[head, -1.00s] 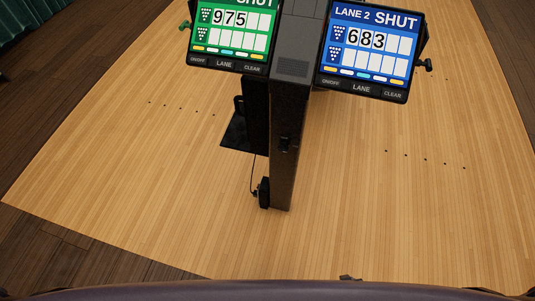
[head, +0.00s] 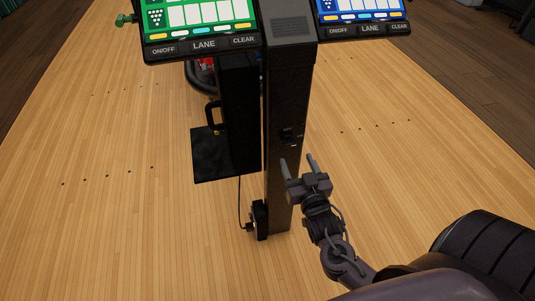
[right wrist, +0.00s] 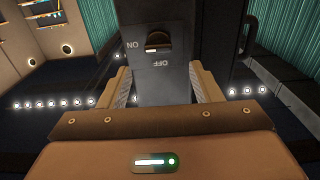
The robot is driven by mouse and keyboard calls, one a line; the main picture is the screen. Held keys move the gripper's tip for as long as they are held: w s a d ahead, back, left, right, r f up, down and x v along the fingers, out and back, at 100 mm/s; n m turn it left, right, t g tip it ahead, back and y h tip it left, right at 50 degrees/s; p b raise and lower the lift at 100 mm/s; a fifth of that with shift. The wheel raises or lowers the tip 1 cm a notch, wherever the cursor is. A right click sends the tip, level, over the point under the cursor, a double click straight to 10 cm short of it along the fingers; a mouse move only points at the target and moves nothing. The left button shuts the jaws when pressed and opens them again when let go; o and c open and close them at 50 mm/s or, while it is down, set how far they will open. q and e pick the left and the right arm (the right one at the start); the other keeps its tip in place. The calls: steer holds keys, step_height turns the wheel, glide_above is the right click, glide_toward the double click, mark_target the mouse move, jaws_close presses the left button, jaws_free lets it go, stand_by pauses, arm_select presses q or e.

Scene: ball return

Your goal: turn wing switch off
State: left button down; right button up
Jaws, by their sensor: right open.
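The wing switch (head: 289,135) is a small dark switch on the front face of the black column (head: 286,85). The right wrist view shows it closer (right wrist: 158,40), with the labels ON and OFF beside it, appearing upside down. I cannot tell its setting for sure. My right gripper (head: 298,165) is open and empty, its two fingers pointing up toward the column, just below the switch in the head view. In the right wrist view, the fingers stand on either side of the column's face. My left gripper is not in view.
A green scoring screen (head: 200,15) and a blue one (head: 362,8) flank the column top. A black plate (head: 224,160) sticks out at the column's left, and a cable runs down to a black box (head: 260,218). The light wooden floor is otherwise open.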

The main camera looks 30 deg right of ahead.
mark_target(289, 146)
steer(key=x, duration=0.5)
steer(key=shift+w+d+b, duration=0.15)
steer(key=shift+w+b, duration=0.05)
steer(key=shift+b, duration=0.1)
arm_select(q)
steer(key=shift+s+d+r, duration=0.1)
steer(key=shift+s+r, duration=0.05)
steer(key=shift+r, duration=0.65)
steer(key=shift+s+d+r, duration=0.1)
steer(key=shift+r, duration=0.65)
arm_select(e)
steer(key=shift+w+d+f, duration=0.1)
steer(key=shift+w+d, duration=0.05)
steer(key=shift+w, duration=0.6)
